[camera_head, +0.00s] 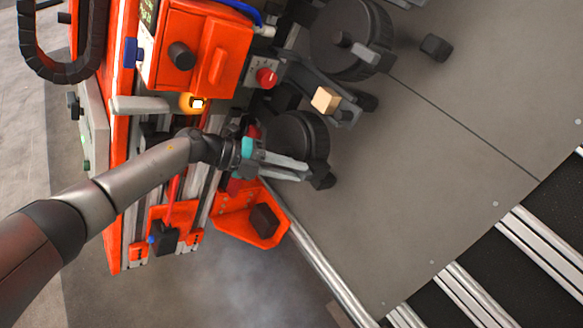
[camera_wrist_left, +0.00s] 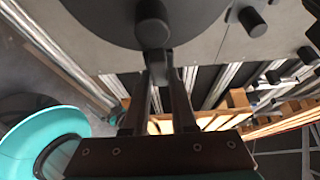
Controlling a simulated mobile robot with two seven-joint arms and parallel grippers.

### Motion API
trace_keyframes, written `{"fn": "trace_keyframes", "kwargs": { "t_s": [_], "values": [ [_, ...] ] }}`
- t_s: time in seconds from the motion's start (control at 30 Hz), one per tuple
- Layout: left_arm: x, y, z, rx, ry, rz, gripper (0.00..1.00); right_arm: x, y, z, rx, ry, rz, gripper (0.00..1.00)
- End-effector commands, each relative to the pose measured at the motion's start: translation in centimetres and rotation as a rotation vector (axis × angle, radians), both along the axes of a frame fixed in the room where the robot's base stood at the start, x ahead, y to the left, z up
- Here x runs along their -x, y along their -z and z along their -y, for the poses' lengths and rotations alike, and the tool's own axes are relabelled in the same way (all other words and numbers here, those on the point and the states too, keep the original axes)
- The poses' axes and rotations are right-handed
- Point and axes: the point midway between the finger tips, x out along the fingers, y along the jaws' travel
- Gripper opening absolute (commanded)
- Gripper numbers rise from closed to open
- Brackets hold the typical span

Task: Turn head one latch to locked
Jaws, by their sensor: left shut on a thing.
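A dark round head (camera_head: 300,134) stands at the middle of the orange gantry, with my left gripper (camera_head: 312,172) at its lower side. My left gripper is shut on a small dark latch by the head's edge. In the left wrist view, the gripper's two fingers (camera_wrist_left: 165,85) close around the grey latch lever (camera_wrist_left: 155,32) in front of the large dark disc (camera_wrist_left: 110,12). The latch is partly hidden by the fingers, and I cannot read its lock state. My right gripper is in neither view.
A second dark round head (camera_head: 345,32) with a grey lever is above. A tan block (camera_head: 326,100) sits between the heads. An orange control box (camera_head: 200,45) and red knob (camera_head: 266,77) are at upper left. The grey plate (camera_head: 440,150) at right is mostly clear.

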Motion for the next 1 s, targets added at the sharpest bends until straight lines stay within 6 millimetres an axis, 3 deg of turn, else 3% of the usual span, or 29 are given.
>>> {"fn": "trace_keyframes", "kwargs": {
  "t_s": [0.17,0.2,0.47,0.77,1.0],
  "values": [
    [0.0,0.1,0.0,-0.003,0.003,0.004,0.0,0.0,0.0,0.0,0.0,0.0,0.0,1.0],
    [0.0,0.1,0.0,-0.003,0.003,0.004,0.27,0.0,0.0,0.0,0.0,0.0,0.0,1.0],
    [0.0,0.0,0.0,-0.001,0.001,0.002,0.55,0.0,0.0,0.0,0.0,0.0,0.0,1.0],
    [0.0,-0.1,-0.3,-0.001,0.0,0.0,0.55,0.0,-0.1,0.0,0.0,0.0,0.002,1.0],
    [0.3,-1.6,-3.4,-0.004,-0.002,0.001,0.55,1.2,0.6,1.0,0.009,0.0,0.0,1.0]
  ]
}}
